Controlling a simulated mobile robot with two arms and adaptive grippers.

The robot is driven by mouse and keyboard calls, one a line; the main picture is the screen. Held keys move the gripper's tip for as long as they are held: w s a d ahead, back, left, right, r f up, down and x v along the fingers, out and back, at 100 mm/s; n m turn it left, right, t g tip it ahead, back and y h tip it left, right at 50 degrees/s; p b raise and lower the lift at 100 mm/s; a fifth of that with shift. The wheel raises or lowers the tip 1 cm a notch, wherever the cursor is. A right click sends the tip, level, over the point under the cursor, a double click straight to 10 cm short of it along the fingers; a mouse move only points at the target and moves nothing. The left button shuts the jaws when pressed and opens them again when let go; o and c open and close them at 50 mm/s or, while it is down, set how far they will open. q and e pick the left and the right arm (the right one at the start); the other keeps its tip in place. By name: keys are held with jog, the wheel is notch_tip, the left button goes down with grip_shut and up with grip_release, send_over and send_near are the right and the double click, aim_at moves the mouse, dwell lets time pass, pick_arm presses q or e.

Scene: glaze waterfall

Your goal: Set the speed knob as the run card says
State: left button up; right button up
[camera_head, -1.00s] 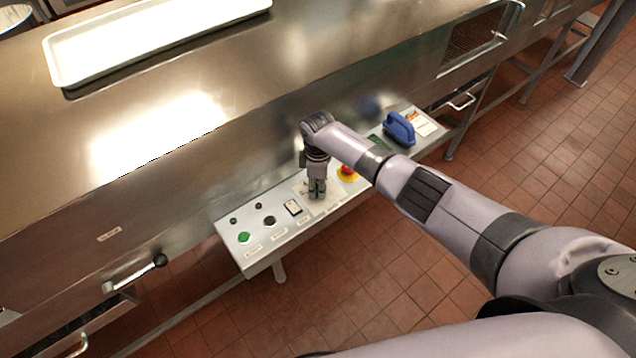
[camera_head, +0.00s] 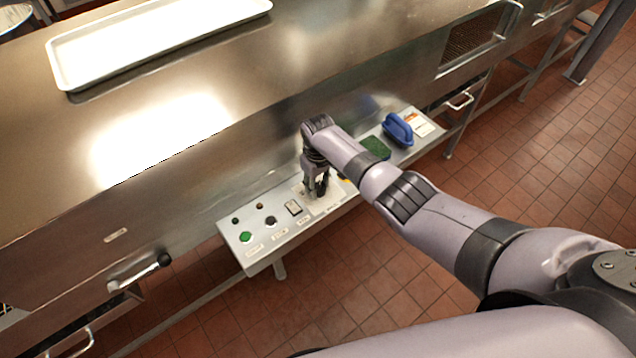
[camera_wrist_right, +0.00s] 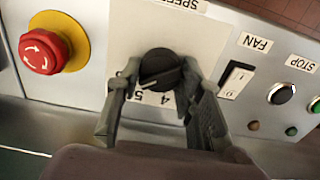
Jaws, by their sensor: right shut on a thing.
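The black speed knob (camera_wrist_right: 160,70) sits on a pale dial plate (camera_wrist_right: 203,45) in the right wrist view, under the upside-down "SPEED" label. The digits 4 and 5 show beside it; the other marks are hidden by the knob and fingers. My right gripper (camera_wrist_right: 157,92) is shut on the knob, one finger on each side. In the head view my right gripper (camera_head: 317,188) reaches down to the control panel (camera_head: 335,213) and hides the knob. No run card with readable text can be made out. My left gripper is not in view.
A red emergency stop (camera_wrist_right: 42,50) on a yellow ring is beside the dial. On the other side are a fan switch (camera_wrist_right: 236,80) and a stop button (camera_wrist_right: 281,93).

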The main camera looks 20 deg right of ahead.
aim_at(318, 185)
jog(key=shift+m, duration=0.5)
jog(key=shift+w, duration=0.1)
jog(key=o, duration=1.2)
jog(key=shift+c, duration=0.2)
jog(key=shift+r, duration=0.1)
notch_tip(318, 185, up, 12)
